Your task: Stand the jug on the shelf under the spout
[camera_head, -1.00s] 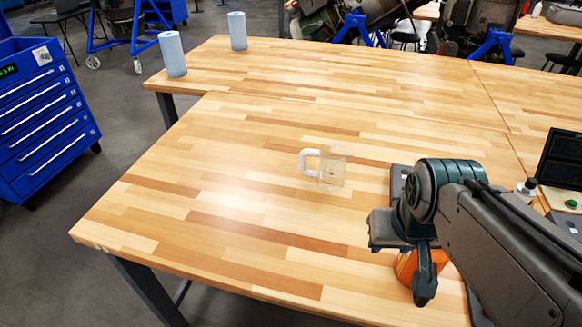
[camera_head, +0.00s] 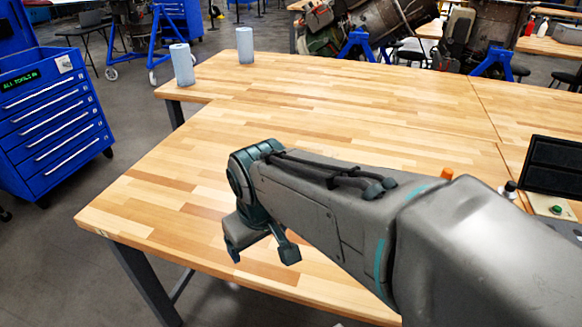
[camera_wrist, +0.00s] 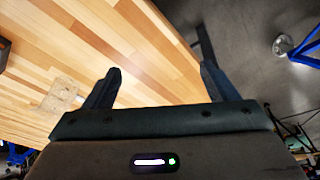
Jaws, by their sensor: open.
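The clear jug (camera_wrist: 60,95) lies or stands on the wooden table at the left of the wrist view; it is faint and I cannot tell its pose. In the head view my arm hides it. My gripper (camera_head: 262,252) is over the front left part of the table, its fingers apart and empty. In the wrist view my gripper (camera_wrist: 160,72) is open over bare wood near the table edge, with the jug outside the fingers, beyond the left one. No shelf or spout can be made out.
The wooden table (camera_head: 150,205) is clear on its left side. Two blue rolls (camera_head: 182,64) stand at the back left. A dark screen or panel (camera_head: 553,168) stands at the right. A blue drawer cabinet (camera_head: 50,125) stands on the floor left of the table.

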